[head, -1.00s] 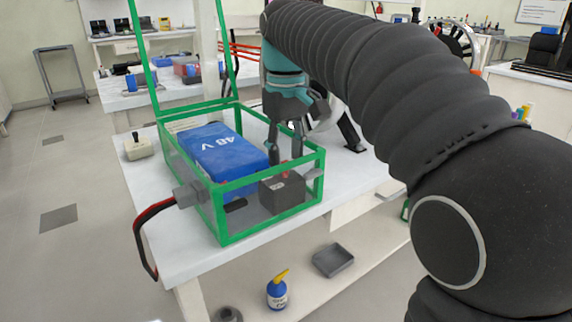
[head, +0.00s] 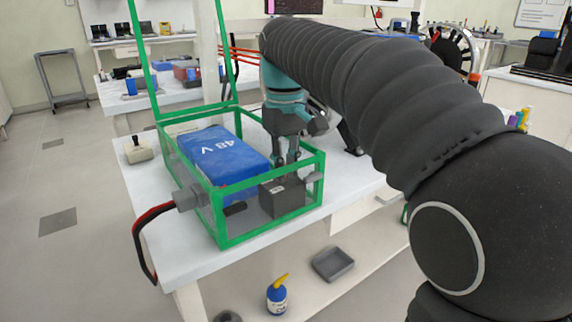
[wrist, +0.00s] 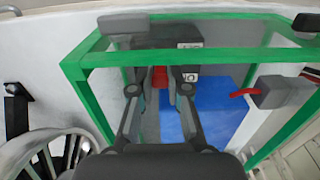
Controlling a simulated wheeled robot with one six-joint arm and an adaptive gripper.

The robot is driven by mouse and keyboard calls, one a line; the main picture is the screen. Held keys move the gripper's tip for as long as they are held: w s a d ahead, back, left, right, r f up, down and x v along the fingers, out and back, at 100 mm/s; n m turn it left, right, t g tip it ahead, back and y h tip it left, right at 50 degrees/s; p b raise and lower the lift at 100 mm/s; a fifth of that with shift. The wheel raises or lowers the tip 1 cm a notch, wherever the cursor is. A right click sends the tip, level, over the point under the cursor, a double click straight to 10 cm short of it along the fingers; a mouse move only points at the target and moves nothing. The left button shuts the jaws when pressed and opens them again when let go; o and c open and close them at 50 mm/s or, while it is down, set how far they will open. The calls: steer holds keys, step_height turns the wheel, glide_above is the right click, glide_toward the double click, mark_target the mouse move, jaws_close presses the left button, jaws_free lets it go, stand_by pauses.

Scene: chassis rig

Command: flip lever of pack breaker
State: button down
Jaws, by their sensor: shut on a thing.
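The pack breaker (head: 282,198) is a dark grey box in the near right corner of a green-framed clear case (head: 222,226). A blue battery pack marked 48 V (head: 218,154) lies beside it in the case. My gripper (head: 285,168) reaches down into the case from above, its fingertips at the breaker's top. In the wrist view the red lever (wrist: 160,76) shows between the two fingers, which are closed on it. In the head view the fingers hide the lever.
The case's green lid frame (head: 146,62) stands open at the back. A red and black cable (head: 142,232) leaves the case's left side. A small control box with a black stick (head: 138,150) stands left of the case. A grey tray (head: 333,263) and a blue bottle (head: 277,298) sit below.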

steer(key=shift+w+a+g+h+p, duration=0.15)
steer(key=shift+w+g+h+p, duration=0.15)
steer(key=shift+g+p, duration=0.2)
steer(key=shift+w+a+f+g+h, duration=0.15)
steer(key=shift+g+h, duration=0.25)
steer(key=shift+g, duration=0.2)
steer(key=shift+w+a+g+h, duration=0.15)
steer(key=shift+g+h, duration=0.25)
steer(key=shift+g, duration=0.2)
steer(key=c, duration=1.1)
jaws_free()
